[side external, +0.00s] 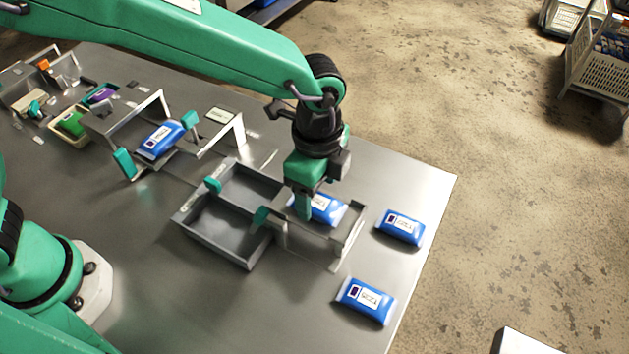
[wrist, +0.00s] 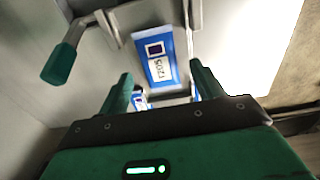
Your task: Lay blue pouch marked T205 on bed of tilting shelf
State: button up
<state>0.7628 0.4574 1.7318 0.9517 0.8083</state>
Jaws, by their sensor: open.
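In the side view a blue pouch (side external: 328,208) lies inside a metal frame with a teal knob (side external: 345,240), partly hidden by my gripper. My gripper (side external: 304,206) is open and points down at that pouch's left end; whether it touches is unclear. A second metal frame with teal handles (side external: 150,103) stands further left, with a blue pouch (side external: 161,139) lying in it. I cannot tell for certain which frame is the tilting shelf.
A grey divided tray (side external: 210,250) sits left of my gripper. Two more blue pouches (side external: 400,227) (side external: 364,301) lie near the table's right edge. The front middle of the table is clear.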

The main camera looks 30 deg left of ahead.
aim_at(317, 201)
notch_tip(317, 201, up, 10)
jog(key=shift+f, duration=0.15)
dwell(0.3)
dwell(0.4)
jog(key=s+a+r+n+t+h, duration=0.1)
jog(key=a+r+n, duration=0.25)
jog(key=a, duration=0.55)
jog(key=a+r+n+t, duration=0.1)
jog(key=a+r+n, duration=0.3)
jog(key=a, duration=0.5)
jog(key=s+a+f+n+t+y, duration=0.1)
jog(key=s+a+f+n+t, duration=0.2)
jog(key=s+a+n, duration=0.7)
jog(key=a, duration=0.4)
jog(key=shift+s+a+t, duration=0.25)
jog(key=shift+s+t, duration=0.05)
